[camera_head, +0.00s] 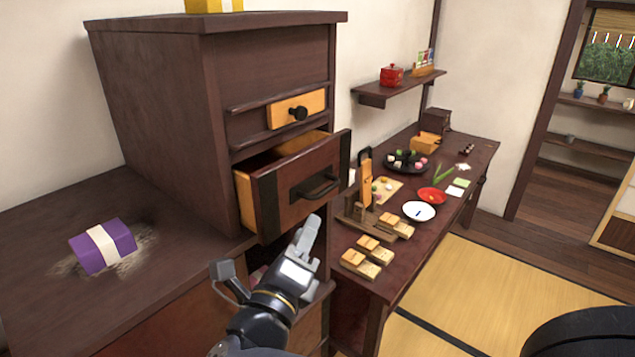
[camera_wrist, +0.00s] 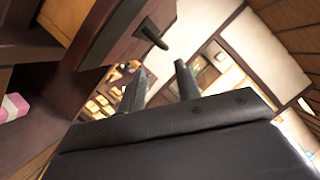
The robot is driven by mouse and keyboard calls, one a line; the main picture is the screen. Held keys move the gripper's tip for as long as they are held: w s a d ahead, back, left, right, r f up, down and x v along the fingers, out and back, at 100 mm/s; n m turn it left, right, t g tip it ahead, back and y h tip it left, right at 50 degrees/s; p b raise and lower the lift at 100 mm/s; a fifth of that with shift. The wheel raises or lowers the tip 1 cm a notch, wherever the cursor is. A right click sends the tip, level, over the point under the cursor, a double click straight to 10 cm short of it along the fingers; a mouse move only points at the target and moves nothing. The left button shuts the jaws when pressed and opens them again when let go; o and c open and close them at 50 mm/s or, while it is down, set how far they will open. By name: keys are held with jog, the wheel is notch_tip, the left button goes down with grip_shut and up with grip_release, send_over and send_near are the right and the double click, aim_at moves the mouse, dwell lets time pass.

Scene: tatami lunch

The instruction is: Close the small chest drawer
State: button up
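The small chest (camera_head: 170,90) stands on a dark counter at the left. Its drawer (camera_head: 292,192) is pulled out, with pale wood sides and a dark front with black end bands. A black bar handle (camera_head: 316,188) is on the front. My gripper (camera_head: 308,232) is just below and in front of the drawer front, apparently not touching it. In the wrist view the two fingers (camera_wrist: 158,80) stand apart with nothing between them. The drawer front (camera_wrist: 120,28) and its handle (camera_wrist: 151,33) show above the fingers there.
A smaller upper drawer (camera_head: 298,109) with a round knob is shut. A purple wrapped box (camera_head: 103,246) lies on the counter (camera_head: 165,290). A long low table (camera_head: 385,270) with plates and wooden blocks stands to the right. Tatami floor (camera_head: 470,285) is clear beyond it.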

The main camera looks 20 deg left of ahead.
aim_at(325, 189)
jog(key=w+p, duration=0.1)
jog(key=w, duration=0.2)
jog(key=w+r+p, duration=0.1)
jog(key=w, duration=0.2)
jog(key=w+r+p, duration=0.1)
jog(key=w, duration=0.3)
jog(key=shift+d+r+p, duration=0.25)
jog(key=shift+d+p, duration=0.1)
jog(key=shift+p, duration=0.05)
grip_shut()
